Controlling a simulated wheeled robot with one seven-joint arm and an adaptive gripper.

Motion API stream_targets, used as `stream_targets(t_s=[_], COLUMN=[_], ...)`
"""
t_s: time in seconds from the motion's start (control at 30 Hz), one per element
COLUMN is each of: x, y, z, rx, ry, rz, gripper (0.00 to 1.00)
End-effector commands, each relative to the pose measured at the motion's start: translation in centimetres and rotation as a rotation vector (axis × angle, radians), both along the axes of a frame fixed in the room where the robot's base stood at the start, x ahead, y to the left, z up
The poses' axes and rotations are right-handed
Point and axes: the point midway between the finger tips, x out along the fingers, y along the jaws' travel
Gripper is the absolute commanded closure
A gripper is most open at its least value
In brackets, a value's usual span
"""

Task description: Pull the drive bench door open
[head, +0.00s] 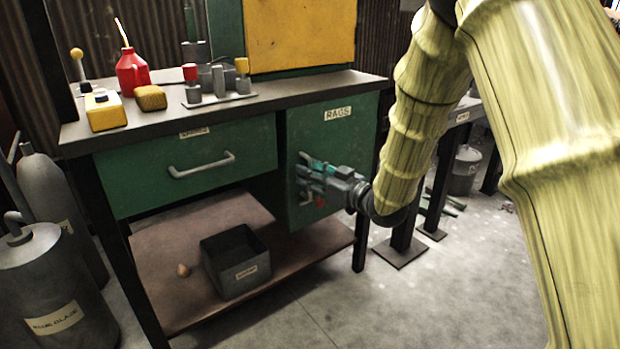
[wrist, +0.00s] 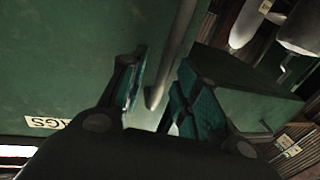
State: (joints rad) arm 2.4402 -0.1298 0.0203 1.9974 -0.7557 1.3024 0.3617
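The bench door (head: 345,145) is a green panel with a RAGS label, at the right of the workbench in the head view. It looks shut or nearly so. In the wrist view, the grey bar handle (wrist: 181,45) runs down between the two teal-padded fingers of my gripper (wrist: 160,90). The fingers stand apart with a gap at the bar, and I see no firm grip on it. The door's green face (wrist: 65,60) fills the left of the wrist view.
A green drawer (head: 190,165) with a grey handle is left of the door. A dark bin (head: 237,280) stands on the lower shelf. A red oil can (head: 132,72) and tools stand on the bench top (head: 290,92). Grey cylinders (head: 45,285) stand at left. Floor (head: 440,300) in front is clear.

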Motion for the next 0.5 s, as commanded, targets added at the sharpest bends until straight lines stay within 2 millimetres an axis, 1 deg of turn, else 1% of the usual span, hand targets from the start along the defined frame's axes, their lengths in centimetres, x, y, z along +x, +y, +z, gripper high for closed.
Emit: stream_targets(t_s=[0.1,0.37,0.5], x=[0.28,0.31,0.31], y=[0.32,0.34,0.32], z=[0.02,0.07,0.06], rx=[0.000,0.000,0.000], ry=[-0.001,0.000,0.000], rz=[0.000,0.000,0.000], gripper=[0.68,0.68,0.94])
